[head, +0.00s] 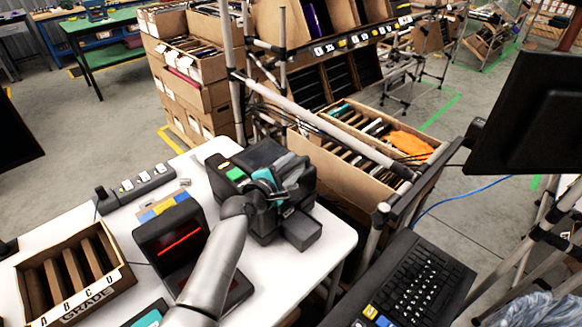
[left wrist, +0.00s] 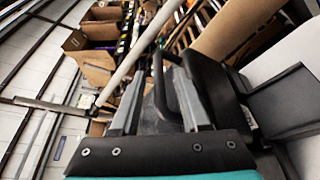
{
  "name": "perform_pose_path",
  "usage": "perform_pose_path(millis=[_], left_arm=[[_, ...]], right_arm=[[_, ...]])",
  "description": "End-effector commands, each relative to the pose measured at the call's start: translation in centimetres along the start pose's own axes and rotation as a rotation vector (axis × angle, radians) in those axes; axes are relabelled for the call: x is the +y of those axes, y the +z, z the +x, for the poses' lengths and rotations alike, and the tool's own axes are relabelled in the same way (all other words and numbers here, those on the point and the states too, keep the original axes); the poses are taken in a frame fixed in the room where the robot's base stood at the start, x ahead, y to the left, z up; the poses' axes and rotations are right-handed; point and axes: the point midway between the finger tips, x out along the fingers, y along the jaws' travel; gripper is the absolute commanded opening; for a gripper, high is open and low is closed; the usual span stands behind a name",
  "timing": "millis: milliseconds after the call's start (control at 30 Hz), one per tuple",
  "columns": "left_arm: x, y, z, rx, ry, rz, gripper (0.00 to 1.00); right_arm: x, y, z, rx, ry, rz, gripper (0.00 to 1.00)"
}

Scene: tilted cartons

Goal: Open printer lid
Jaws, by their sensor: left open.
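The black printer (head: 222,172) stands on the white table near its far right corner, with a green button on its top. My left arm reaches over it from the front. My left gripper (head: 292,188) is open at the printer's upper right part and covers some of it. In the left wrist view the two grey fingers (left wrist: 160,88) are spread, with a dark bar-like part between them. The printer's dark body (left wrist: 213,88) is close beside the right finger. I cannot tell whether the fingers touch it or how far the lid is raised. My right gripper is not in view.
A scanner with a red line (head: 178,243) stands left of my arm. A wooden grade tray (head: 122,272) and a power strip (head: 135,187) are farther left. A keyboard (head: 418,280) and monitor (head: 530,115) are at right. Cartons (head: 345,185) stand behind the table.

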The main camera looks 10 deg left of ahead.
Motion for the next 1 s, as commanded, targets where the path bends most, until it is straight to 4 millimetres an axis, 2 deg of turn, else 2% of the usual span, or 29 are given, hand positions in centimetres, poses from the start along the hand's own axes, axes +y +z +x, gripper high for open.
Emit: perform_pose_path(millis=[67,433,1000], left_arm=[[0.0,0.01,-0.01,0.0,0.0,0.0,0.42],[0.0,-0.01,-0.03,0.0,0.0,0.0,0.01],[-0.01,-0.04,-0.04,0.001,-0.001,0.001,0.0]], right_arm=[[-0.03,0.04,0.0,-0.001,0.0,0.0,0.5],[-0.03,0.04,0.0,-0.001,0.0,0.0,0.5],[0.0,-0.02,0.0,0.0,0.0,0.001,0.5]])
